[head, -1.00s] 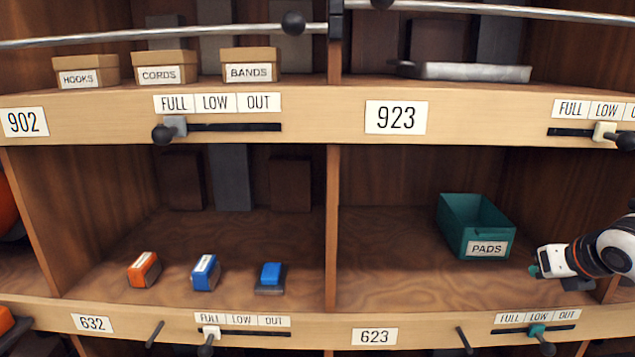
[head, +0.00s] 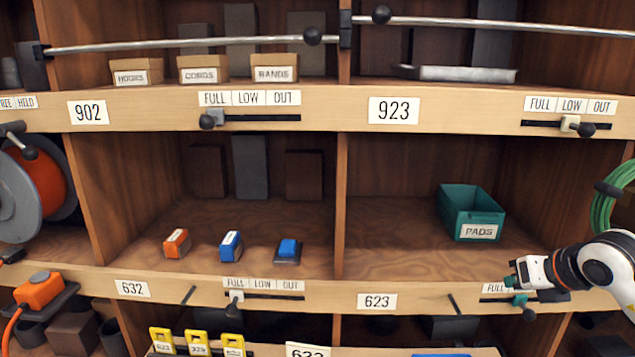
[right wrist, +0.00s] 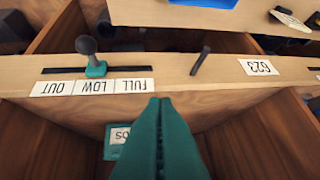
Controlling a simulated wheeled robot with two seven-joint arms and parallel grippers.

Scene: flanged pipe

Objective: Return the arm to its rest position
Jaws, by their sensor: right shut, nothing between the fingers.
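My right gripper (head: 512,279) is at the right in the head view, in front of the shelf edge under bay 623. Its green fingers (right wrist: 160,110) are shut together with nothing between them in the right wrist view. It is close to the teal slider (head: 519,300) and partly covers its label strip. The right wrist view shows the slider (right wrist: 96,69) at LOW, with the fingers apart from it. The teal PADS bin (head: 470,212) stands upright in the bay above; its label and edge show in the right wrist view (right wrist: 117,143). My left gripper is not in view.
Shelf edges with sliders and protruding handles run across the front. Orange and blue boxes (head: 231,246) sit in bay 632. A green coil (head: 610,200) hangs at right, near my arm. A cable reel (head: 25,195) is at left. Metal rails (head: 190,43) cross the upper bays.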

